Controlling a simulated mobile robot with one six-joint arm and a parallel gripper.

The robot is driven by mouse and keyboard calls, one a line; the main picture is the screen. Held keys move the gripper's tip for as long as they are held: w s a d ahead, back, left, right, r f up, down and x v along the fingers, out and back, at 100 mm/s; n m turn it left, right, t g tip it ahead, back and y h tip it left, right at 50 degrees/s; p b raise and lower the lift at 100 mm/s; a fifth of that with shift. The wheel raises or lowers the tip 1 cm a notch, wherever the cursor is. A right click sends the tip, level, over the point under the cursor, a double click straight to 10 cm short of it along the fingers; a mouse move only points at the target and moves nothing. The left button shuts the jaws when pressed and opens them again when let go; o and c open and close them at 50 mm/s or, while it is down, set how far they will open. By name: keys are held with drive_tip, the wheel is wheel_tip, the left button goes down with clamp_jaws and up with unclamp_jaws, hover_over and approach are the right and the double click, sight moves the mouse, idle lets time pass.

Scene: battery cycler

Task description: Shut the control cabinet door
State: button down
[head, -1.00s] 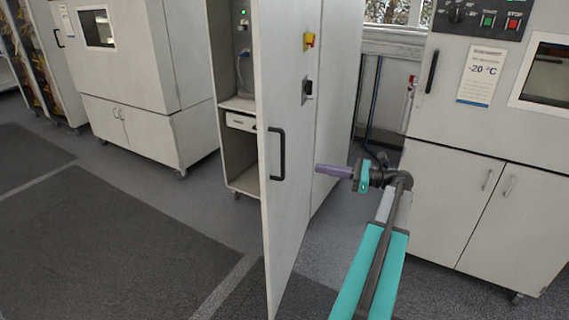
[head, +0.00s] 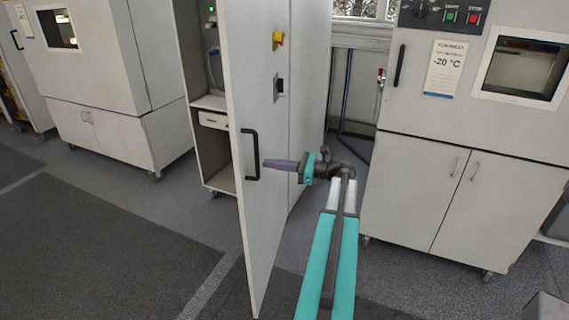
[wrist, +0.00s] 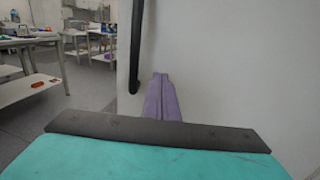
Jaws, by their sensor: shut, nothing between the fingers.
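The control cabinet (head: 310,80) stands in the middle of the head view. Its tall pale door (head: 262,215) is swung open toward me, so part of the inside shows at its left. A dark bar handle (head: 252,155) is on the door face; it also shows in the wrist view (wrist: 137,45). My gripper (head: 266,164) has its purple fingers closed and empty. They point left at the door, just right of the handle. In the wrist view the fingers (wrist: 162,90) point at the door face, right of the handle. I cannot tell whether they touch the door.
A test chamber (head: 410,150) with a -20 °C sign stands right of my arm. Another chamber (head: 90,75) stands at the left. Open grey floor (head: 90,235) lies left of the door. Tables (wrist: 45,45) show at the left of the wrist view.

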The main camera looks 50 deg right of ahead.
sight(249, 161)
drive_tip(key=shift+p+x, duration=0.8)
drive_tip(key=shift+x, duration=1.65)
drive_tip(key=shift+a, duration=0.2)
drive_tip(key=shift+w+d, duration=0.1)
